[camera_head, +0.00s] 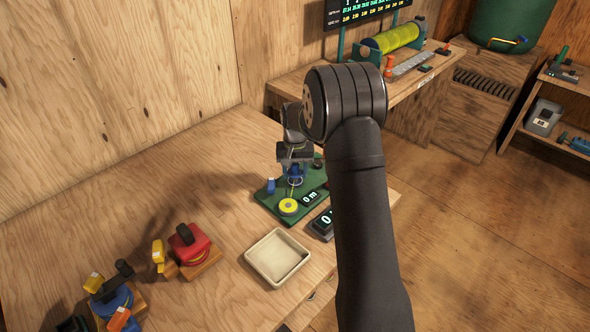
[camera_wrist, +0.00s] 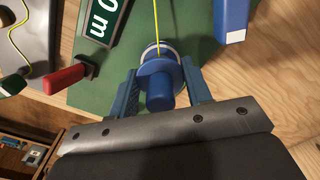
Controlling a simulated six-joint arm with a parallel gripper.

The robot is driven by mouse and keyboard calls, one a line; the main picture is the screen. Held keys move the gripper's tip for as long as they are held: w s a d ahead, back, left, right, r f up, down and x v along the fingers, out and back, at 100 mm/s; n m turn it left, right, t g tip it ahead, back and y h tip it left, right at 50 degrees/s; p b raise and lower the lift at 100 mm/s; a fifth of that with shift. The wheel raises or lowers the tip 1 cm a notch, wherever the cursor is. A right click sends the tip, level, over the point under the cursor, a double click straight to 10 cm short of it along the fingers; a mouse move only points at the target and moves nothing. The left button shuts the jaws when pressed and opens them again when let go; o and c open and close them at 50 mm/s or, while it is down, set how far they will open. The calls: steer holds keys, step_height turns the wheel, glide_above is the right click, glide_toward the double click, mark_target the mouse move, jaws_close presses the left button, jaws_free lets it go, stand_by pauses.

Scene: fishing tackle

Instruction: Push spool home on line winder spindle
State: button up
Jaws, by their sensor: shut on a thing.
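The line winder (camera_head: 313,191) is a green base on the wooden bench, with a small display reading "0 m" and a yellow wheel (camera_head: 289,206). My gripper (camera_head: 294,170) is over the back part of the winder. In the wrist view my gripper (camera_wrist: 160,88) has its blue fingers on either side of a blue spool (camera_wrist: 160,70) with a pale rim, and is shut on it. A yellow line runs from the spool across the green base. The spindle is hidden by the spool, so I cannot tell how far on it sits.
An empty cream tray (camera_head: 249,268) lies in front of the winder, beside a dark display box (camera_head: 322,223). Red and blue reels (camera_head: 188,244) on wooden blocks stand at the left. A blue block (camera_head: 271,185) rises from the winder's left side. The bench's left-middle is clear.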

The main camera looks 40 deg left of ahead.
mark_target(295, 164)
steer(key=shift+f, duration=0.4)
steer(key=o, duration=1.1)
steer(key=shift+c, duration=0.2)
steer(key=shift+r, duration=0.1)
step_height(295, 164, up, 17)
step_height(295, 164, down, 17)
steer(key=shift+f, duration=0.15)
steer(key=shift+r, duration=0.2)
steer(key=shift+r, duration=0.1)
